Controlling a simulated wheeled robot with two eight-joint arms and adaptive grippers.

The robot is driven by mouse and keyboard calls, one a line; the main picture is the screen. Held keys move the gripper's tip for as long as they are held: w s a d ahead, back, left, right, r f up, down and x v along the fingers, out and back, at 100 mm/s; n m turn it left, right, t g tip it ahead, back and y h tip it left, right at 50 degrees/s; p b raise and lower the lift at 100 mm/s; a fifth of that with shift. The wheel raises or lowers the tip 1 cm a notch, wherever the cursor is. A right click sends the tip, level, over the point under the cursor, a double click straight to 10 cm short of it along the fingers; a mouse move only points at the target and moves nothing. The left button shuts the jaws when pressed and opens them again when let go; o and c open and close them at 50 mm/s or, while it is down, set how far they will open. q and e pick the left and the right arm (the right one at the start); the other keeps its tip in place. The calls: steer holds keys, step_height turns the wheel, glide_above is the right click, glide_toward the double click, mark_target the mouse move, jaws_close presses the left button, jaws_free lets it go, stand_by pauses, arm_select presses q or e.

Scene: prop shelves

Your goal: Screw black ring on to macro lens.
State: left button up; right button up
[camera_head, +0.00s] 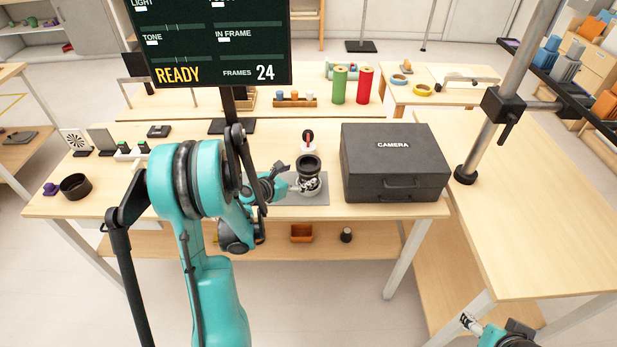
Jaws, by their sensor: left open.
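A short black lens-like cylinder (308,166) stands upright on a grey mat (318,198), with a silvery part around its base. I take it for the macro lens; whether a black ring sits on its top cannot be told.
A black camera case (395,163) stands just right of the mat. A dark screen (215,45) rises behind my left arm. The right-hand table (520,220) is mostly clear beyond the pole.

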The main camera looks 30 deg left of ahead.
mark_target(316, 161)
arm_select(q)
steer(key=x, duration=0.1)
steer(key=b+x, duration=0.1)
steer(key=x, duration=0.1)
steer(key=b+x, duration=0.1)
steer(key=x, duration=0.1)
steer(key=shift+s+d+f, duration=0.15)
steer(key=shift+d+f, duration=0.05)
steer(key=shift+d, duration=0.1)
steer(key=shift+w, duration=0.25)
steer(key=shift+s, duration=0.1)
steer(key=c, duration=1.6)
steer(key=shift+r, duration=0.1)
steer(key=r+p, duration=0.1)
steer(key=r, duration=0.2)
steer(key=d+r+p, duration=0.1)
steer(key=r, duration=0.1)
steer(key=shift+s+p, duration=0.25)
steer(key=shift+p, duration=0.1)
steer(key=s+d+r+p, duration=0.1)
steer(key=s+d+r, duration=0.1)
steer(key=s+d+r+p, duration=0.1)
steer(key=s+d+r, duration=0.1)
steer(key=d, duration=0.1)
steer(key=s+d+r+p, duration=0.1)
steer(key=s+d+r, duration=0.1)
steer(key=d, duration=0.1)
steer(key=shift+s+d, duration=0.1)
steer(key=shift+d, duration=0.1)
